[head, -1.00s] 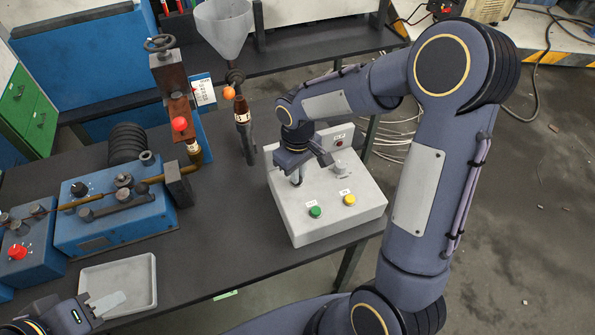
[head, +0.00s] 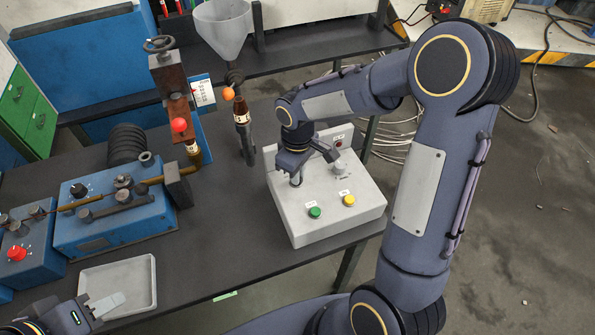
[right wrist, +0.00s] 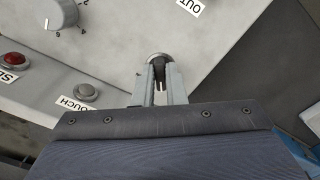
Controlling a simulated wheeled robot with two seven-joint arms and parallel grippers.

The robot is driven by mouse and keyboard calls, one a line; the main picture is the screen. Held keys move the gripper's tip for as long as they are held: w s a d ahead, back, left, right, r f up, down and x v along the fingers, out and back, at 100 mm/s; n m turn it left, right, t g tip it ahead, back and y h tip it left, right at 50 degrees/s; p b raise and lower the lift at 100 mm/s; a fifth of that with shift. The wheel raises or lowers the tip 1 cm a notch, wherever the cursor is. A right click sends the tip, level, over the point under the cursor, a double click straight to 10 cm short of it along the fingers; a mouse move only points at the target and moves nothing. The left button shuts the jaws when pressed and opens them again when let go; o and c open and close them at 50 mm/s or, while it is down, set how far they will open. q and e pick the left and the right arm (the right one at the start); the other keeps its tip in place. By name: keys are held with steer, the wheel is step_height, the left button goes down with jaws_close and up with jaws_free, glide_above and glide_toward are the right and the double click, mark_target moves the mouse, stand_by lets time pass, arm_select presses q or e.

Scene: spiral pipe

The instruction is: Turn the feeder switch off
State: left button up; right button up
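The grey control box (head: 345,220) stands on the dark bench, with a green button (head: 315,212) and a yellow button (head: 348,200) on top. My right gripper (head: 296,182) points down at the left part of its top. In the right wrist view the right gripper's fingers (right wrist: 160,88) are close together with a narrow gap, at a round metal switch fitting (right wrist: 159,59). The fingers hide most of its lever, so grip and lever position cannot be told. My left gripper (head: 108,304) is at the lower left, near the tray, apart from the box.
A grey dial (right wrist: 62,14), a red lamp (right wrist: 15,59) and a grey button (right wrist: 86,92) lie near the right gripper. A blue machine (head: 115,225), a hopper (head: 224,28) and an empty tray (head: 120,283) stand left of the box.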

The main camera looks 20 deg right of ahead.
steer(key=o, duration=0.4)
step_height(320, 180, up, 8)
steer(key=shift+f, duration=0.1)
stand_by(0.4)
stand_by(0.3)
steer(key=s+r+m+t+y, duration=0.2)
steer(key=s+m, duration=0.2)
steer(key=s, duration=0.6)
steer(key=s+r+m+t+y, duration=0.1)
steer(key=s+r+m+t, duration=0.1)
steer(key=s, duration=0.8)
steer(key=shift+a+r+m+t+y, duration=0.15)
steer(key=shift+a+m+t+y, duration=0.25)
steer(key=shift+m+t, duration=0.6)
